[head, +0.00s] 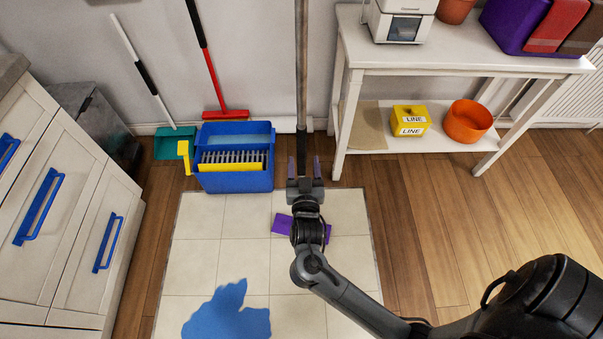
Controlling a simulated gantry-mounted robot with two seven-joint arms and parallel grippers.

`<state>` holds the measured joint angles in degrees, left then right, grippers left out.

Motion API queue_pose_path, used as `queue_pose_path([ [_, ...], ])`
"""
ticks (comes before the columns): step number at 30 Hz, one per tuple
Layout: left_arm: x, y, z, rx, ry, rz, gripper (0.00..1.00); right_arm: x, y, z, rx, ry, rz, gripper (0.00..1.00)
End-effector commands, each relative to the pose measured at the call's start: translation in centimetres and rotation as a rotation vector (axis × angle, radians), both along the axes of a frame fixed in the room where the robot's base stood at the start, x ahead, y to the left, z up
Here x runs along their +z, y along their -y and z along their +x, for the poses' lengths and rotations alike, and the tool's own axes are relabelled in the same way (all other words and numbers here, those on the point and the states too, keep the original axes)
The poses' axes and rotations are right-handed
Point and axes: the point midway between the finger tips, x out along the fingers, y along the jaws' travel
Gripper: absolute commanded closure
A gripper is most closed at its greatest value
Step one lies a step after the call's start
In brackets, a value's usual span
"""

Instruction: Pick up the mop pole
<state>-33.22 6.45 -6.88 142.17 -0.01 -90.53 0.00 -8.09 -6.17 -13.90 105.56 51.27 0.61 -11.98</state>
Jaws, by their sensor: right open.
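The mop pole (302,70) stands near upright in front of the wall in the head view. Its upper part is grey-brown and its lower part is black. A flat purple piece (283,225), perhaps the mop head, lies on the tiles and is partly hidden behind my right wrist. My right gripper (304,170) is open, with one purple-tipped finger on each side of the pole's black part as seen from above. Whether the pole is truly between the fingers or behind them I cannot tell. The pole's lower end is hidden by my gripper. My left gripper is out of view.
A blue bucket with a wringer (235,183) stands left of the pole. A red broom (225,113) and green dustpan (175,143) lean behind it. A white shelf table (365,55) stands close on the right. A blue puddle-like patch (227,315) lies on the tiles.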

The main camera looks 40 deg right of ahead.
Motion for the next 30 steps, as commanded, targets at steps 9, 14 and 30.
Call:
queue_pose_path([
  [9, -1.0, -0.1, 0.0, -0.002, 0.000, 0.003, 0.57, -0.2, 1.2, 1.8, 0.000, 0.001, -0.002, 0.40],
  [14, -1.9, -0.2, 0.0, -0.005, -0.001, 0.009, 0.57, -0.2, 2.3, 3.7, 0.001, 0.000, -0.002, 0.40],
  [30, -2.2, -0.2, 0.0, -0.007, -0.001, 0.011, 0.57, 0.0, 3.4, 4.9, 0.002, -0.002, 0.001, 0.54],
])
